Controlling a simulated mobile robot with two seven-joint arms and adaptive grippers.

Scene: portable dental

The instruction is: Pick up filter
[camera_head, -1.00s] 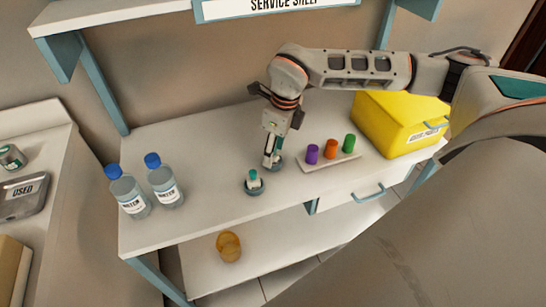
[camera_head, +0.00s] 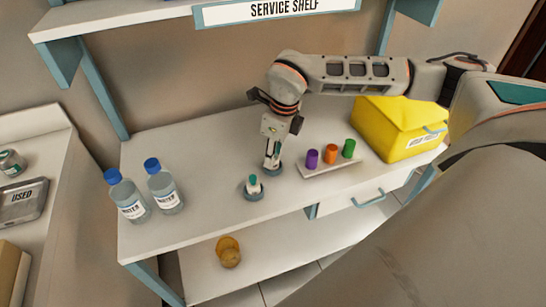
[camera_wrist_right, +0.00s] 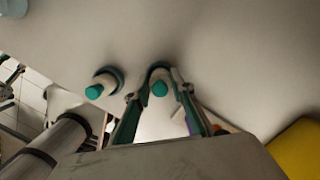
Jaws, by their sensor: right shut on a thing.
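Two small white pieces with teal tops stand in round dark blue-grey holders on the white shelf top; I take them for the filters. My right gripper (camera_head: 272,160) points down over the right-hand filter, its fingers closed on it. In the right wrist view, that filter's teal top (camera_wrist_right: 160,88) shows between the fingertips (camera_wrist_right: 160,78). The filter appears to be still at its holder; its lower part is hidden. The other filter (camera_head: 253,183) stands free just left, and also shows in the right wrist view (camera_wrist_right: 94,91). My left gripper is not in view.
Purple, orange and green capped items stand on a small rack (camera_head: 325,168) close right of the gripper. A yellow box (camera_head: 390,120) is behind it. Two water bottles (camera_head: 165,190) stand left. An amber container (camera_head: 229,252) is on the lower shelf. The shelf top between is clear.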

